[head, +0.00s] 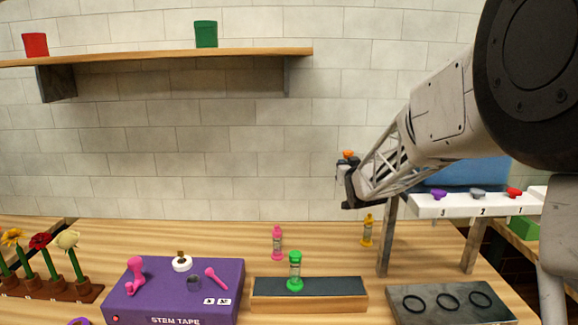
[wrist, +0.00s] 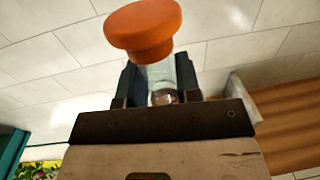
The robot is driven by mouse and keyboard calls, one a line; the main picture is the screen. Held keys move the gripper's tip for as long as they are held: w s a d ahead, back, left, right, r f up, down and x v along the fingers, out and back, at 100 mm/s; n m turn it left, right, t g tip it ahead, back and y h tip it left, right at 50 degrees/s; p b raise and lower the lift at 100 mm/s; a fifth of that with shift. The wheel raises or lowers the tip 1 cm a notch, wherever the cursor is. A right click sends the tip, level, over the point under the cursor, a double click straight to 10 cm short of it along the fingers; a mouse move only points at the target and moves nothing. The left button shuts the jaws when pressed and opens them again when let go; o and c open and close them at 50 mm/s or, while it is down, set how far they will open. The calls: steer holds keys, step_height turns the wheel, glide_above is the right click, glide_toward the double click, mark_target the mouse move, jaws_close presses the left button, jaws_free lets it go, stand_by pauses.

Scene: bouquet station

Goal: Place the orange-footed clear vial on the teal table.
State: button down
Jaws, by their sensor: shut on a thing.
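My gripper (head: 345,182) is raised in front of the tiled wall, above the wooden table. In the wrist view my gripper (wrist: 160,92) is shut on the orange-footed clear vial (wrist: 158,75). The vial's orange foot (wrist: 145,30) sticks out beyond the fingers, and its clear body is between them. In the head view the orange foot (head: 348,155) shows at the top of the gripper; most of the body is hidden. A teal surface (wrist: 12,150) shows at the left edge of the wrist view; I cannot tell whether it is the teal table.
A green vial (head: 295,272) stands on a dark-topped block (head: 335,287). Pink (head: 277,243) and yellow (head: 368,230) vials stand behind. A purple box (head: 185,290) is left; a white numbered rack (head: 470,207) and ring mat (head: 450,303) are right. A wooden shelf (head: 150,58) is above.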

step_height(320, 180, down, 12)
steer(key=m+h, duration=0.1)
steer(key=shift+s+a+f+h, duration=0.15)
steer(key=shift+s+a+h, duration=0.05)
steer(key=shift+h, duration=0.1)
stand_by(0.9)
stand_by(0.6)
